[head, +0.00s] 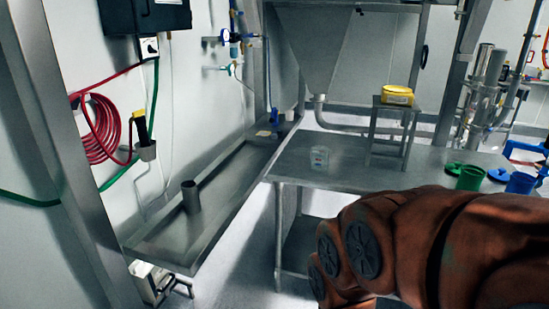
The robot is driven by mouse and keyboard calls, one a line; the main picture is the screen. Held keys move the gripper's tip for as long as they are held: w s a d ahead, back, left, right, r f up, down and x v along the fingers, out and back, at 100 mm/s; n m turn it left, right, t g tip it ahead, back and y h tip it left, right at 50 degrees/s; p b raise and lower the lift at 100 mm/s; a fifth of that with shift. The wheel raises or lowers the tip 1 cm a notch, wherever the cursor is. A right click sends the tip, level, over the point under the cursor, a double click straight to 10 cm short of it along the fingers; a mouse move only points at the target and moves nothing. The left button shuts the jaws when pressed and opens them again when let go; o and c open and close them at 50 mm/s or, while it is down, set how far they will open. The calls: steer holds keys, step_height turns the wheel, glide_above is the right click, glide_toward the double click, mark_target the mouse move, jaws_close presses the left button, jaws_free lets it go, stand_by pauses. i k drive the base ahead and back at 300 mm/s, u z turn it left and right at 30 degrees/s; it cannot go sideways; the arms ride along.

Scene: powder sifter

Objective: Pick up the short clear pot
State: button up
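A small short clear pot (320,158) stands on the grey metal table, near its left end. Its see-through walls make its edges faint. Nothing touches it. My arm, in a brown-orange cover, fills the lower right of the head view, in front of the table. My gripper is not visible in this view, so its place relative to the pot does not show.
The metal table (340,178) also bears a small stand (388,129) with a yellow item (397,96), a green container (469,177) and a blue container (521,183). A sloping metal trough (225,195) with an upright tube (191,196) lies left. The tabletop around the pot is clear.

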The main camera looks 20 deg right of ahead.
mark_target(320, 159)
steer(key=u, duration=0.05)
steer(key=i, duration=1.25)
steer(key=z, duration=0.5)
